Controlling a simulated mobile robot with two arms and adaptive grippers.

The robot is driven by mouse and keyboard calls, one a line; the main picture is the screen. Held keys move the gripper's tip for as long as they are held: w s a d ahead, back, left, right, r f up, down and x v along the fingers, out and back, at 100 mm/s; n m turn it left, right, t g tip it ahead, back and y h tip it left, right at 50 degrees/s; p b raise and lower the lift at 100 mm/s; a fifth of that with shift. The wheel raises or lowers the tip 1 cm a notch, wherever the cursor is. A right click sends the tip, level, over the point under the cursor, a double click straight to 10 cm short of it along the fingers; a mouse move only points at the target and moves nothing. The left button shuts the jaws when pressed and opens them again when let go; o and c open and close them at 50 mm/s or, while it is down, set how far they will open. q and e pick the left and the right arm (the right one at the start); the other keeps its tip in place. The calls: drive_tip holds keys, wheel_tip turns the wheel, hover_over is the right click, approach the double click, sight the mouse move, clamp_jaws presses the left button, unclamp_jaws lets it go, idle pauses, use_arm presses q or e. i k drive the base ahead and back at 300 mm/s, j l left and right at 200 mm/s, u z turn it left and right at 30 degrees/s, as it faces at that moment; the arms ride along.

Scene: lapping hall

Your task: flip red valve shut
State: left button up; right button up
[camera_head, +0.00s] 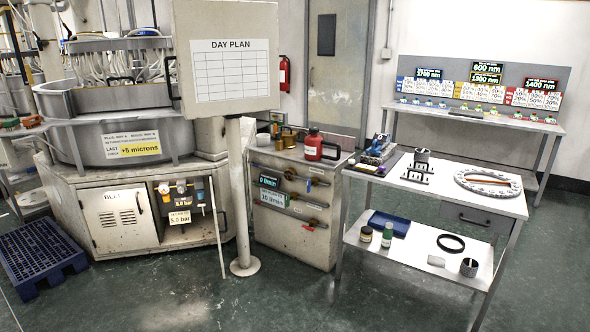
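A valve with a small red handle (309,227) is on the lowest of several pipes on the front of a grey cabinet (290,248). The red handle looks roughly in line with its pipe; it is too small to be sure. Other valves sit on the pipes above it, one with a blue handle (317,182). A black display reading 0 l/min (268,181) and a white one reading 10 l/min (271,198) are left of the valves. Neither of my grippers is in view.
A DAY PLAN board on a post (240,210) stands left of the cabinet. A red can (313,146) sits on the cabinet top. A two-level white table (450,187) stands close to its right. A blue pallet (42,255) lies far left. The floor in front is clear.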

sight(309, 227)
drive_tip(key=i+j+z, duration=0.15)
drive_tip(key=i, duration=1)
drive_tip(key=i+j, duration=1.85)
drive_tip(key=k+j+u, duration=0.05)
drive_tip(key=j, duration=0.15)
